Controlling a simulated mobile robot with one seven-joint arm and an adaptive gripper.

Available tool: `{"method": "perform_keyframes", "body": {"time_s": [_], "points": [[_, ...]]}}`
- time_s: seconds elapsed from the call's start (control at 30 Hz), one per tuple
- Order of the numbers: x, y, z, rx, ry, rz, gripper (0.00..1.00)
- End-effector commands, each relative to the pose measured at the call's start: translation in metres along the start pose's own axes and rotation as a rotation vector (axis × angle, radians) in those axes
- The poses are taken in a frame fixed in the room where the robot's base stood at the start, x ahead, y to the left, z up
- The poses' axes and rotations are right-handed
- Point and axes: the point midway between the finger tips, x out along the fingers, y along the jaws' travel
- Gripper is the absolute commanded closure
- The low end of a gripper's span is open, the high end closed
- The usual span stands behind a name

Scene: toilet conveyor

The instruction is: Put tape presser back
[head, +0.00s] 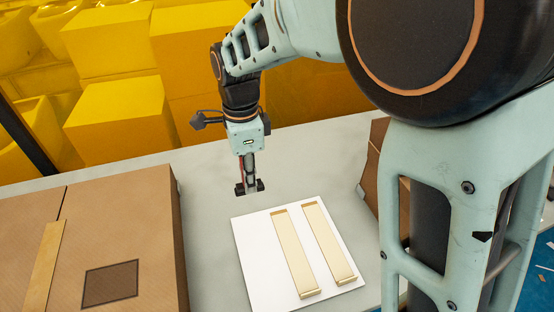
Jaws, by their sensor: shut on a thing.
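My gripper (248,172) points down over the grey table, behind the white board. It is shut on a small dark tool, which looks like the tape presser (249,188). The tool's wider dark end shows at the bottom, and the fingers cover much of the rest. I cannot tell whether it touches the table or hangs just above it.
A white board (256,267) bears two tan strips (295,255) (329,243). A closed cardboard box (130,225) with a tan strip along its seam stands at the left. Another box (372,178) is partly hidden at the right. Yellow boxes (118,112) are stacked behind the table.

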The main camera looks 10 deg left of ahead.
Motion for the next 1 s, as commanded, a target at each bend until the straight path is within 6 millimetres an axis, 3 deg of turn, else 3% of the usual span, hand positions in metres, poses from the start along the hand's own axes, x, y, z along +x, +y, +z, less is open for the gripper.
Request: {"method": "perform_keyframes", "body": {"time_s": [0.37,0.5,0.7,0.87,1.0], "points": [[0.037,-0.071,-0.048,0.005,0.000,0.001,1.00],[0.065,-0.089,-0.059,0.002,0.000,0.002,1.00],[0.086,-0.104,-0.068,0.002,0.000,-0.001,1.00],[0.092,-0.109,-0.071,0.002,0.000,-0.002,1.00],[0.109,-0.111,-0.073,0.001,0.000,0.002,1.00]]}}
